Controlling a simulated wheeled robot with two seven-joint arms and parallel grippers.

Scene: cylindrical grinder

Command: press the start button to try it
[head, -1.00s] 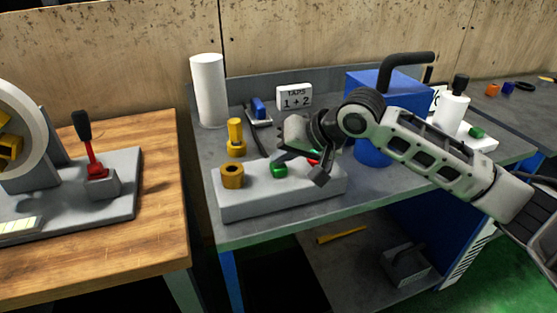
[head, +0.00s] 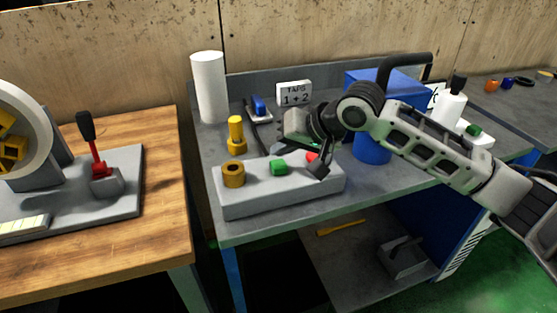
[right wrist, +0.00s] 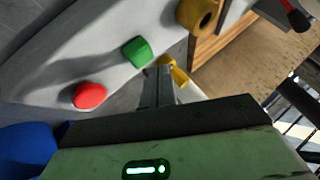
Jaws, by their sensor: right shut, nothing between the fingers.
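A grey control block (head: 285,195) sits on the front of the grey bench. In the right wrist view the closed fingers (right wrist: 158,72) appear close to the green button (right wrist: 137,52), with the red button (right wrist: 90,95) further left. Contact cannot be made out. My left gripper is not in view.
A red-stemmed lever (head: 97,160) is on the wooden table.

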